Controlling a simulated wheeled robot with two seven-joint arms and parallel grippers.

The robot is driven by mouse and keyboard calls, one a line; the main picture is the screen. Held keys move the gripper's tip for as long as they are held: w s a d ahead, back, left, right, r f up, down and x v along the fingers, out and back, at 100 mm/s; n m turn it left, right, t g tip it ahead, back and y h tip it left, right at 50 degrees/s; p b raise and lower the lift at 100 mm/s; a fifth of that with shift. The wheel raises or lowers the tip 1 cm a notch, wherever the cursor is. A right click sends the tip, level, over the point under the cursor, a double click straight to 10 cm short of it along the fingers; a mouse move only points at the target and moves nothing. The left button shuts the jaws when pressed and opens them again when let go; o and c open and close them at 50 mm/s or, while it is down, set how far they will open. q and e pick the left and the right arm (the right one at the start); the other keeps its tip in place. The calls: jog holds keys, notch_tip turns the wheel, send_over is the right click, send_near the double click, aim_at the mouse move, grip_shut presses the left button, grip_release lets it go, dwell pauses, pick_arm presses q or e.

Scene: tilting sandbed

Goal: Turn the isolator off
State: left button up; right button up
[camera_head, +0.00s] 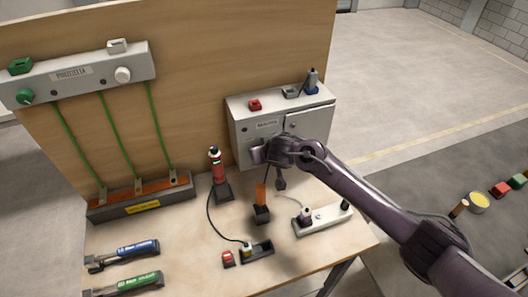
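A light grey box (312,121) is fixed to the wooden back panel, with a label on its front that is too small to read surely; it looks like the isolator. My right arm comes in from the right, and its gripper (268,160) is at the lower front of this box. The gripper and wrist hide part of the box front, including any handle there. I cannot tell whether the gripper touches the box or whether its fingers are open or shut. My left gripper is not in view.
A grey unit (100,72) with green and white knobs hangs at upper left, its green cables running to a terminal bar (120,207). A red tester (217,172), an orange-handled tool (261,195), a white strip (322,220) and two screwdriver-like tools (125,254) occupy the bench.

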jog(key=shift+s+f, duration=0.1)
jog(key=shift+f, duration=0.05)
jog(key=o, duration=1)
jog(key=shift+c, duration=0.2)
jog(key=v, duration=0.8)
jog(key=shift+b, duration=0.45)
